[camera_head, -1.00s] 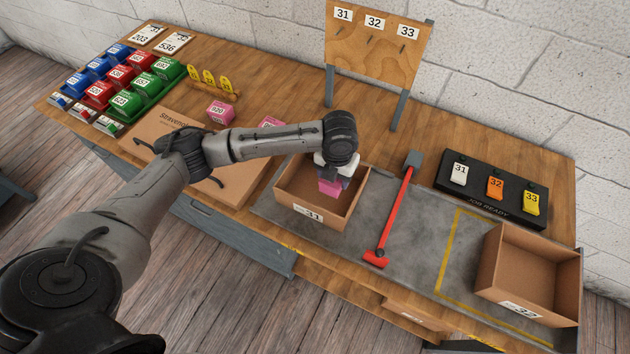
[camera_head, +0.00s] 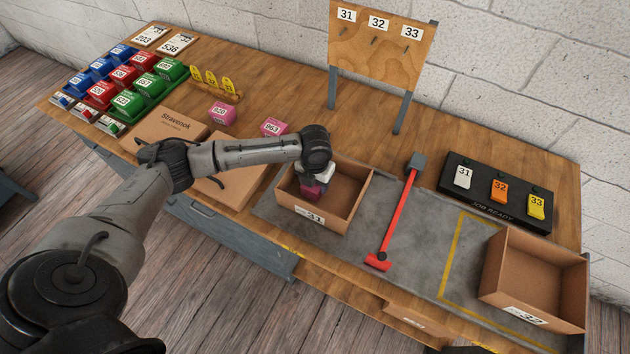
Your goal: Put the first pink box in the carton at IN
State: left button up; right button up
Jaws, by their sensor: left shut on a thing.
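The open carton labelled 31 (camera_head: 345,219) stands at the left end of the grey mat. My left gripper (camera_head: 315,184) is shut on a pink box (camera_head: 311,191) and holds it inside the carton's outline, near its left wall. The wrist partly hides the box, so I cannot tell whether it touches the carton floor. Two other pink boxes stand on the table to the left, one marked 820 (camera_head: 222,113) and one marked 863 (camera_head: 274,128). My right gripper is not in view.
A red bar (camera_head: 397,217) lies across the mat right of the carton. Another open carton, labelled 32 (camera_head: 515,312), stands at the far right. A black tag tray (camera_head: 483,206) and a wooden board (camera_head: 378,50) are behind. Coloured bins (camera_head: 122,77) fill the left.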

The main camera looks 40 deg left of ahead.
pick_arm(q)
jog(key=shift+f, duration=0.1)
jog(key=o, duration=0.9)
notch_tip(320, 180, up, 10)
jog(key=shift+r+p, duration=0.15)
jog(key=shift+p, duration=0.55)
jog(key=shift+r, duration=0.95)
